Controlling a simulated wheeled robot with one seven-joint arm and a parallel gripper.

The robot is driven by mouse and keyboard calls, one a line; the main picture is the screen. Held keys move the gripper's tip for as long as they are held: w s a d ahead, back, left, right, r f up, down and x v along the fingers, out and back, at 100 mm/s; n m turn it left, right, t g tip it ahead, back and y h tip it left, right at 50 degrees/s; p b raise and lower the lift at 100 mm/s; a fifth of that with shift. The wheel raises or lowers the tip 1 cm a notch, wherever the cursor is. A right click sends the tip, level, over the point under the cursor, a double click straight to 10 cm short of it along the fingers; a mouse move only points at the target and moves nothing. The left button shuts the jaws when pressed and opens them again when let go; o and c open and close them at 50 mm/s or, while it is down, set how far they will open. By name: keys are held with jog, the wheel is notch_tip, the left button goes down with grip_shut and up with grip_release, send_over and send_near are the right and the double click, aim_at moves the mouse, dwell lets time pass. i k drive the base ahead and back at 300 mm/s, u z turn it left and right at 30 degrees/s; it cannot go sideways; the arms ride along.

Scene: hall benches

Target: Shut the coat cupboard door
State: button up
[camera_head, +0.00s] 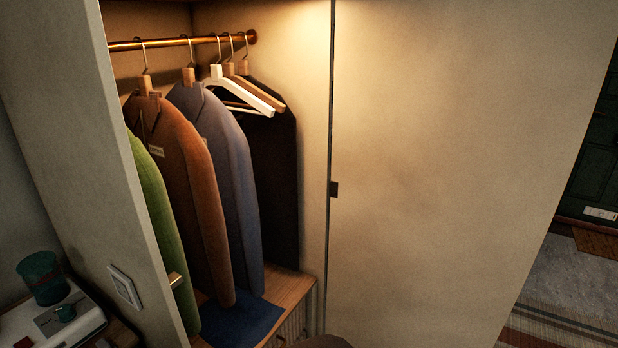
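The coat cupboard stands open, and its lit inside shows to the left of centre. A large cream panel (460,170), which looks like the cupboard door, stands swung out on the right. A small dark plate (334,189), perhaps a hinge, sits at its left edge, beside the cupboard's inner wall (312,130). No handle shows on this face of the panel. My gripper is not in view, so its state and its distance from the door are hidden.
Green, brown (185,165) and blue-grey coats hang from a brass rail (180,42). A blue cloth (240,322) lies on the wooden base. A side panel (75,110) carries a switch plate (125,286). A striped rug (560,328) lies at right. A dark rounded shape is cut off at the bottom.

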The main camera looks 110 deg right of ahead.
aim_at(460, 126)
jog(key=u, duration=5.8)
jog(key=i, duration=4.65)
jog(key=u, duration=2.7)
jog(key=i, duration=1.05)
jog(key=u, duration=1.85)
